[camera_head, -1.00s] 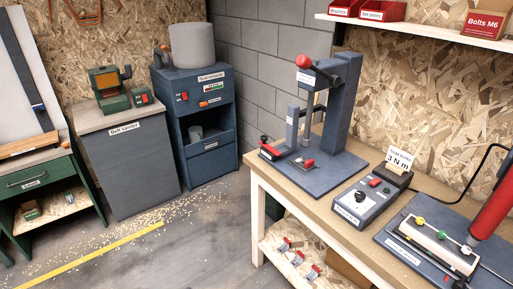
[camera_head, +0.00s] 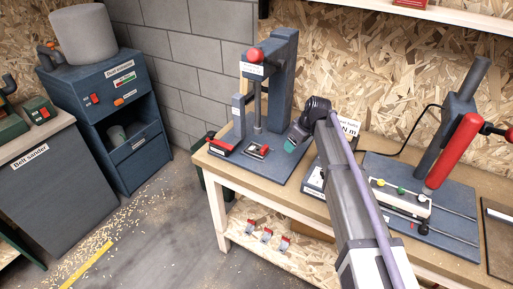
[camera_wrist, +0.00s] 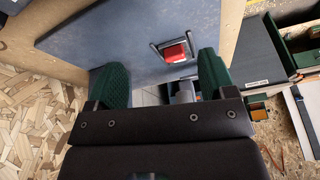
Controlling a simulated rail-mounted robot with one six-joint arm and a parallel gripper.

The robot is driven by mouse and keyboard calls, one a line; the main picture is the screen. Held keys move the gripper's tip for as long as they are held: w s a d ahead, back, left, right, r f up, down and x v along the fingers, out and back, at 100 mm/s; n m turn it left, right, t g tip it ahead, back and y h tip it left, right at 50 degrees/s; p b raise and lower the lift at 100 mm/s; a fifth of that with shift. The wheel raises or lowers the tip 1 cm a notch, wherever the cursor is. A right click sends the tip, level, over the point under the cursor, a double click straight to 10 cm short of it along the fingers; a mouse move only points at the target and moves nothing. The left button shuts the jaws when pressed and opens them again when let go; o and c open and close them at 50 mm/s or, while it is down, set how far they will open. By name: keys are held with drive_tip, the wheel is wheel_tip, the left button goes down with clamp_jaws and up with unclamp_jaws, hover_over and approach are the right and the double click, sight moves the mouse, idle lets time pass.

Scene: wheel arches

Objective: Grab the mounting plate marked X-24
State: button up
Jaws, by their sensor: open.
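No marking X-24 is legible in any view, so I cannot tell which piece is that mounting plate. A small metal piece with a red block (camera_head: 257,150) lies on the blue press base (camera_head: 272,172). It also shows in the wrist view (camera_wrist: 175,51), beyond and between my fingers. Several similar small metal-and-red pieces (camera_head: 267,235) sit on the lower shelf of the bench. My gripper (camera_head: 290,146) is over the right part of the press base, right of the red-block piece. In the wrist view its green fingers (camera_wrist: 162,62) are apart with nothing between them.
The press column (camera_head: 285,80) stands behind the base. A red-and-black piece (camera_head: 222,146) lies at the base's left. The fixture with a red cylinder (camera_head: 455,150) stands at right. My arm hides part of the torque tester.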

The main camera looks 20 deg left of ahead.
drive_tip(key=w+a+n, duration=0.2)
drive_tip(key=a, duration=0.6)
drive_tip(key=b, duration=0.6)
hover_over(267, 149)
drive_tip(key=d, duration=0.2)
drive_tip(key=shift+n+y, duration=0.3)
drive_tip(key=f, duration=0.5)
drive_tip(key=shift+s+f, duration=0.1)
drive_tip(key=shift+s, duration=0.25)
drive_tip(key=shift+f, duration=0.1)
drive_tip(key=shift+p, duration=0.3)
drive_tip(key=b+x, duration=0.5)
drive_tip(key=shift+f, duration=0.15)
drive_tip(key=shift+r, duration=0.3)
drive_tip(key=c, duration=1.1)
